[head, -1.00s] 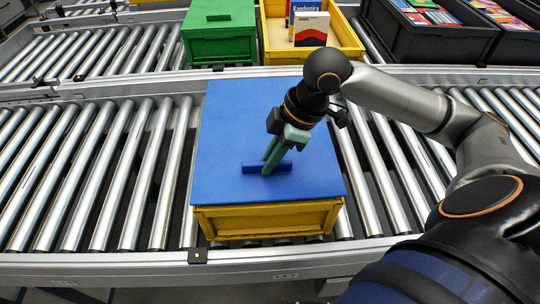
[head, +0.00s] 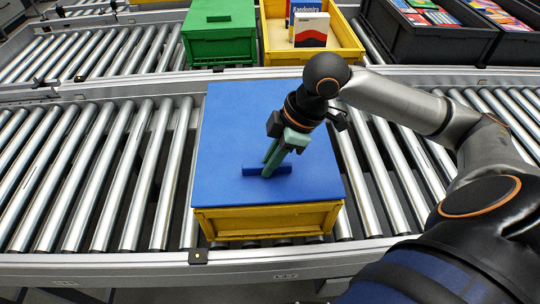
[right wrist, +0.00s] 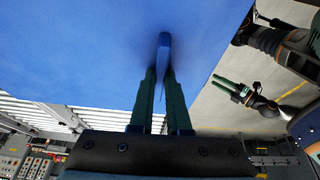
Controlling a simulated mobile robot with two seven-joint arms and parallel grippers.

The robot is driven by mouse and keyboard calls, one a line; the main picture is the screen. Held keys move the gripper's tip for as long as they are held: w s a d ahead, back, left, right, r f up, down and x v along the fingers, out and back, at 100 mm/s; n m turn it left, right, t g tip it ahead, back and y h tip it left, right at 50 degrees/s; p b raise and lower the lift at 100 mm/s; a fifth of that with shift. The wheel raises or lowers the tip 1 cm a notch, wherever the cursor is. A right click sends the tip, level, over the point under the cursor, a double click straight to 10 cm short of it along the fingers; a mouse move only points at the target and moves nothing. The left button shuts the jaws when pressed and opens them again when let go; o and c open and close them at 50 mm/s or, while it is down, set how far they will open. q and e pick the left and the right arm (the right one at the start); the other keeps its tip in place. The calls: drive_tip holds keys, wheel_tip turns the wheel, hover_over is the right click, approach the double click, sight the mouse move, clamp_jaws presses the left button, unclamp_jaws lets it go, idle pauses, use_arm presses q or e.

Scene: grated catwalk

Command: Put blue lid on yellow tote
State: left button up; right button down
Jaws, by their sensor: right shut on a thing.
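The blue lid (head: 235,125) lies flat over the yellow tote (head: 268,221) on the near roller conveyor and covers its top. Its near edge lines up closely with the tote's rim; I cannot tell whether it rests fully on it. My right gripper (head: 271,170) is shut on the lid's raised blue handle (head: 281,170). In the right wrist view the green fingers (right wrist: 161,88) pinch the handle (right wrist: 163,55) from both sides, against the lid's blue top (right wrist: 85,60). My left gripper (right wrist: 232,88) shows small in the right wrist view, away from the lid; its opening is unclear.
On the far conveyor stand a closed green tote (head: 219,45), an open yellow tote (head: 356,50) with boxes (head: 311,30) in it, and black totes (head: 390,45) holding colourful items. The near rollers (head: 100,170) left of the tote are free.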

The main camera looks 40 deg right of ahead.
drive_tip(key=shift+f, duration=0.7)
drive_tip(key=c, duration=0.8)
unclamp_jaws()
drive_tip(key=shift+o, duration=0.2)
drive_tip(key=shift+f, duration=0.1)
drive_tip(key=o, duration=0.4)
drive_tip(key=shift+c, duration=0.2)
